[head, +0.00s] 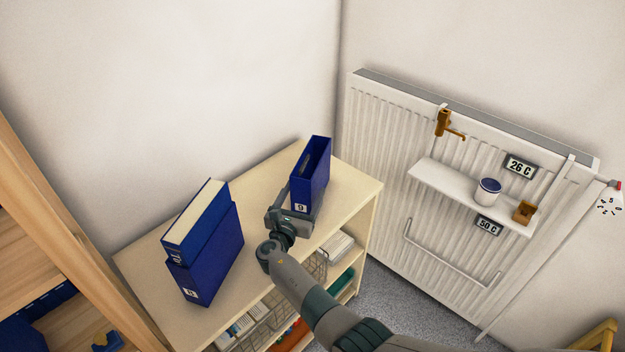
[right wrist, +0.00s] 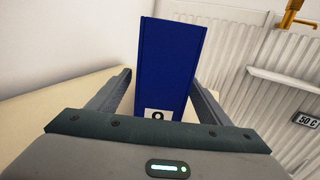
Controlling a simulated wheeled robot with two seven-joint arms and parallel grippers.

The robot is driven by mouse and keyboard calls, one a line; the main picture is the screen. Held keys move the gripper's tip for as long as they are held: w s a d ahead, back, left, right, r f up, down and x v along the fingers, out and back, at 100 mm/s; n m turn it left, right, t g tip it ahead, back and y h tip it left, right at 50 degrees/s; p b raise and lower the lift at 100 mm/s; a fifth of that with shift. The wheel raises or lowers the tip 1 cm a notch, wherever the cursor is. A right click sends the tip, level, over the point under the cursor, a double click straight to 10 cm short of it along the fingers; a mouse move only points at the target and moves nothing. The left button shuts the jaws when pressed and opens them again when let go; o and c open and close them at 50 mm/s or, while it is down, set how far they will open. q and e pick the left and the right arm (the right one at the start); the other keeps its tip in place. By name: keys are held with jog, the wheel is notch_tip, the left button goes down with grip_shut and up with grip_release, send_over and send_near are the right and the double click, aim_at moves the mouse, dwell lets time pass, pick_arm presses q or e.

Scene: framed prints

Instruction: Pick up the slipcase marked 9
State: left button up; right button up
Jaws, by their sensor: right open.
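The blue slipcase with a white label (head: 313,170) stands upright at the right end of the shelf unit's top in the head view. Its label looks like a 9, though the digit is small. Its top is open and it looks empty. In the right wrist view the slipcase (right wrist: 172,65) stands between the fingers of my right gripper (right wrist: 152,92). The fingers are apart, one on each side of it. In the head view my right gripper (head: 290,210) is at the slipcase's lower front. My left gripper is not in view.
Another blue slipcase (head: 206,265) with a book (head: 196,222) in it stands on the left of the wooden shelf top (head: 150,262). A radiator (head: 385,130) is at the right, with a small white shelf (head: 450,188) holding a cup (head: 488,191). Shelf top between the slipcases is bare.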

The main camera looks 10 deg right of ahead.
aim_at(301, 189)
jog(key=shift+w+d+f, duration=0.1)
jog(key=c, duration=1.3)
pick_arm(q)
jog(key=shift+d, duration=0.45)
pick_arm(e)
jog(key=shift+c, duration=0.4)
jog(key=shift+r, duration=0.25)
jog(key=shift+r, duration=0.85)
notch_tip(301, 189, up, 2)
jog(key=shift+r, duration=0.1)
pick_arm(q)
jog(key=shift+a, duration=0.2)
pick_arm(e)
jog(key=s+d+r, duration=0.6)
jog(key=s+d, duration=0.1)
jog(key=d, duration=0.1)
jog(key=shift+s+d+r, duration=0.3)
jog(key=shift+d+r, duration=0.1)
